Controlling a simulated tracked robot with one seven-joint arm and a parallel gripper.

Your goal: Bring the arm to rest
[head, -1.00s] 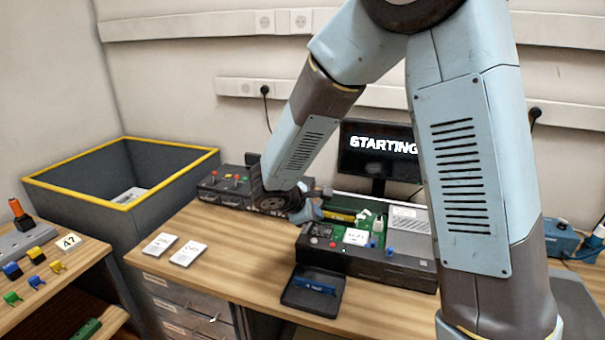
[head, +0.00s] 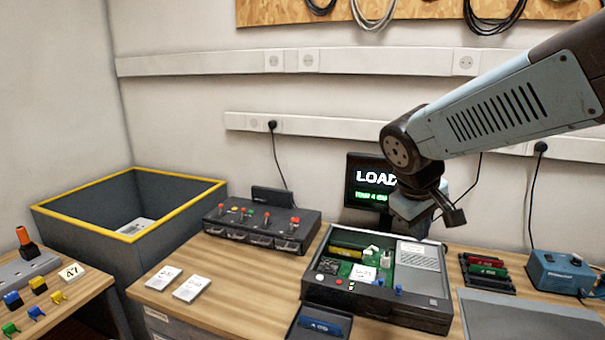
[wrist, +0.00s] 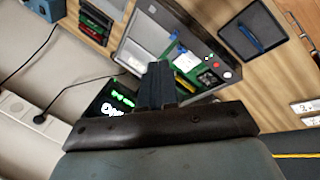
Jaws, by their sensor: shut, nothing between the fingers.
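My gripper (wrist: 157,85) shows in the wrist view with its dark fingers together and nothing between them. In the head view my arm comes in from the right, and the wrist hangs above the back right of the open device, in front of the monitor.
A monitor (head: 362,195) stands behind the device. A black tester box (head: 262,236) is to its left, and a yellow-rimmed bin (head: 100,243) stands further left. A tray (head: 318,327) with a blue module lies in front. A blue unit (head: 560,275) stands at right.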

